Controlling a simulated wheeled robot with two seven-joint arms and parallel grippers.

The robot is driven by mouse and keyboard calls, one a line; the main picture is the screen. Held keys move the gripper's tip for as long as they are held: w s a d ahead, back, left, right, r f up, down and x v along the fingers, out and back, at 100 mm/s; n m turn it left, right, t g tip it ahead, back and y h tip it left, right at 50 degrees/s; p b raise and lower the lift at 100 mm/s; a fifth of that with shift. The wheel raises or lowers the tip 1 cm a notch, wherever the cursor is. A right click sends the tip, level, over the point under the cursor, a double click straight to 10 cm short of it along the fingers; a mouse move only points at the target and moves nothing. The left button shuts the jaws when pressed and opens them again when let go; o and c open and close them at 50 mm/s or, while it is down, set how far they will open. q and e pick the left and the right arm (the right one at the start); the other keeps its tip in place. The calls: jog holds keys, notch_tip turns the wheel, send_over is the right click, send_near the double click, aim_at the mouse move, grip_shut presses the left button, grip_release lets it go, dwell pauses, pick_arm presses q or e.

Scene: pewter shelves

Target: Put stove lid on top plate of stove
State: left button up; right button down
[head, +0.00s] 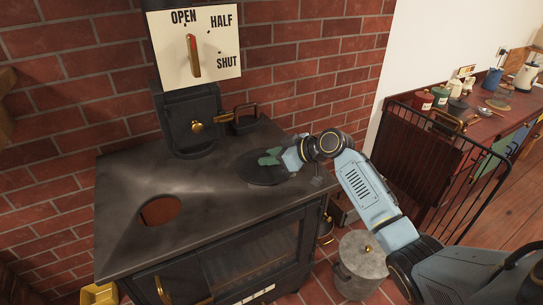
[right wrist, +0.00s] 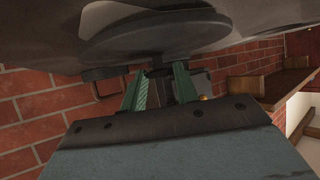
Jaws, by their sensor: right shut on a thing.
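The stove (head: 200,215) is dark metal, with a round hole (head: 160,210) showing a reddish-brown inside at the left of its top plate. The stove lid (head: 260,177) is a dark round disc at the right part of the top plate; it also shows in the right wrist view (right wrist: 150,38). My right gripper (head: 272,158) is over the lid. Its green fingers are shut on the lid's knob (right wrist: 160,88) in the right wrist view. I cannot tell whether the lid touches the plate. My left gripper is not in view.
A flue (head: 188,118) with a brass knob rises at the back of the stove, below an OPEN/HALF/SHUT sign (head: 193,45). A dark handled object (head: 243,118) stands beside it. A grey lidded bin (head: 357,265) stands right of the stove. The plate between lid and hole is clear.

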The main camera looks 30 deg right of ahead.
jog(key=shift+r, duration=0.15)
jog(key=c, duration=1.4)
grip_release()
jog(key=shift+f, duration=0.2)
jog(key=shift+c, duration=0.2)
jog(key=o, duration=0.4)
jog(key=shift+r, duration=0.25)
jog(key=v, duration=1.2)
jog(key=shift+f+b, duration=0.1)
jog(key=shift+b, duration=0.3)
